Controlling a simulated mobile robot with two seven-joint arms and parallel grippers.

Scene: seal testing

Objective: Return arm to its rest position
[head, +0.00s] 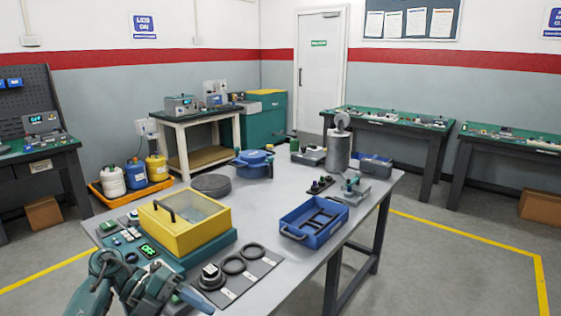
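My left arm (95,285) comes in at the bottom left, in front of the table's near left corner. My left gripper (180,297) is low in the picture, by the near edge of the table and in front of the yellow-lidded tester. Its fingers are seen at a steep angle, so I cannot tell whether they are open or hold anything. My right arm and gripper are not in view.
The grey table (275,205) carries a yellow-lidded tester (182,228), a dark plate with rings (262,268), a blue tray (312,222), a blue pot (252,164) and a grey cylinder (338,150). Open floor (440,275) lies to the right.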

